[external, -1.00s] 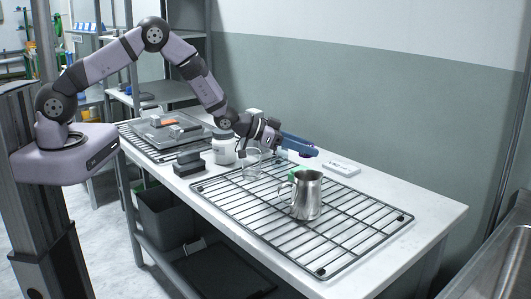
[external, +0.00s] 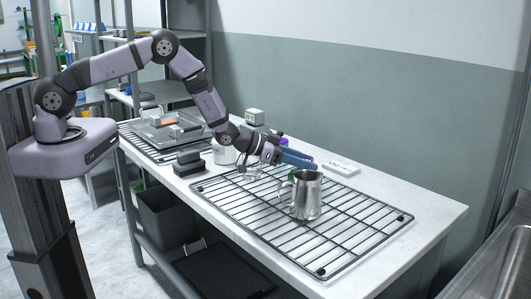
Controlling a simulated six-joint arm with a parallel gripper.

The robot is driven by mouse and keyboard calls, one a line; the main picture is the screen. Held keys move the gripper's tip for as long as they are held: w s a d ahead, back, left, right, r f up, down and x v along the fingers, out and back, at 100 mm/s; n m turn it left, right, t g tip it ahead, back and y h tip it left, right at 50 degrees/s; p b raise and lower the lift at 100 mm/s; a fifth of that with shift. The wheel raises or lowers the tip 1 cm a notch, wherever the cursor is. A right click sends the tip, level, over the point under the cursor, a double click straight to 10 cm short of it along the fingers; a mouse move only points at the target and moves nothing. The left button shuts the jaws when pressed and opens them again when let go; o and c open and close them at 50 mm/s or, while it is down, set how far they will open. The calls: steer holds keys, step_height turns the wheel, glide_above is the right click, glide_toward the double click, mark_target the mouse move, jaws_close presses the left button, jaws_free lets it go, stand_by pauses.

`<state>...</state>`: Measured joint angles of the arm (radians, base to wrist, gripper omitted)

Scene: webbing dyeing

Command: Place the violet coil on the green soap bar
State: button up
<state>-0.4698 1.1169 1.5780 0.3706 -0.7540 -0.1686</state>
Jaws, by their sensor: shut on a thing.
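The green soap bar (external: 292,174) shows only as a small green patch behind the steel pitcher's left side and handle. My gripper (external: 300,161) has blue fingers and is low over the far side of the rack, just above and behind the soap bar. It is shut on the violet coil, which is largely hidden by the fingers and the pitcher. I cannot tell whether the coil touches the soap bar.
The steel pitcher (external: 307,196) stands close in front of my gripper on the wire rack (external: 345,236). A clear glass is partly behind my wrist. A white jar (external: 222,152), dark blocks (external: 188,163) and a white label card (external: 341,168) are nearby. The rack's right side is clear.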

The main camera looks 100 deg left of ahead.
steer(key=shift+f, duration=0.2)
steer(key=o, duration=1)
steer(key=shift+o, duration=0.2)
steer(key=shift+r, duration=0.1)
steer(key=shift+r, duration=0.15)
steer(key=shift+s+r, duration=0.1)
steer(key=shift+s, duration=0.4)
steer(key=b+v, duration=0.3)
steer(key=v, duration=0.8)
steer(key=shift+d+r, duration=0.1)
steer(key=shift+d, duration=0.05)
